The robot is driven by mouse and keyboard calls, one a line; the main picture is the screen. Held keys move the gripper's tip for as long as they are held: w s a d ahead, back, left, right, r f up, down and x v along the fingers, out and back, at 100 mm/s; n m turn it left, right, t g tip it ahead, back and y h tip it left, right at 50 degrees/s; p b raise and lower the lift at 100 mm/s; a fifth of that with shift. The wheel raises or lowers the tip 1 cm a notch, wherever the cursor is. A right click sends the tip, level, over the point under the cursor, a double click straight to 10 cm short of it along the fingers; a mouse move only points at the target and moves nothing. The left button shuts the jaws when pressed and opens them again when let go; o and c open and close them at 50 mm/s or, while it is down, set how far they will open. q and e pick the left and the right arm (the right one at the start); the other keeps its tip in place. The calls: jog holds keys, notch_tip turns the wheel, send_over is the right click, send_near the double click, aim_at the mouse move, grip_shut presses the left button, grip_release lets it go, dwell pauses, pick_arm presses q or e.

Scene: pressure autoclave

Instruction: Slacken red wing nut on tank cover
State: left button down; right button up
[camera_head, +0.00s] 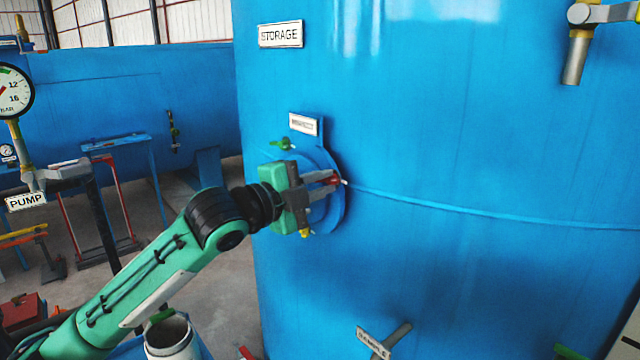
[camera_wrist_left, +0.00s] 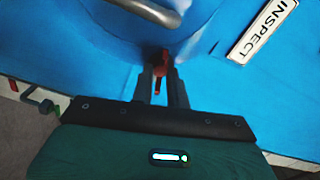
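The round blue tank cover (camera_head: 330,212) sits on the side of the large blue storage tank, partly hidden behind my left gripper. The red wing nut (camera_head: 336,181) is at the cover's right edge, and it also shows in the left wrist view (camera_wrist_left: 160,68). My left gripper (camera_head: 332,180) reaches it from the left, with one finger on each side. In the left wrist view the nut fills the narrow gap between the fingertips (camera_wrist_left: 160,78), so the fingers look closed on it. A green wing nut (camera_head: 283,143) is at the cover's upper left, a yellow one (camera_head: 304,232) below. My right gripper is out of view.
An INSPECT plate (camera_wrist_left: 263,30) is beside the cover. A grey handle (camera_wrist_left: 150,10) is close beyond the fingertips. The tank wall right of the cover is clear.

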pick_arm(q)
jog(key=shift+n+p, duration=0.4)
jog(key=shift+n, duration=1.1)
jog(key=c, duration=1.4)
grip_release()
jog(key=shift+o, duration=0.2)
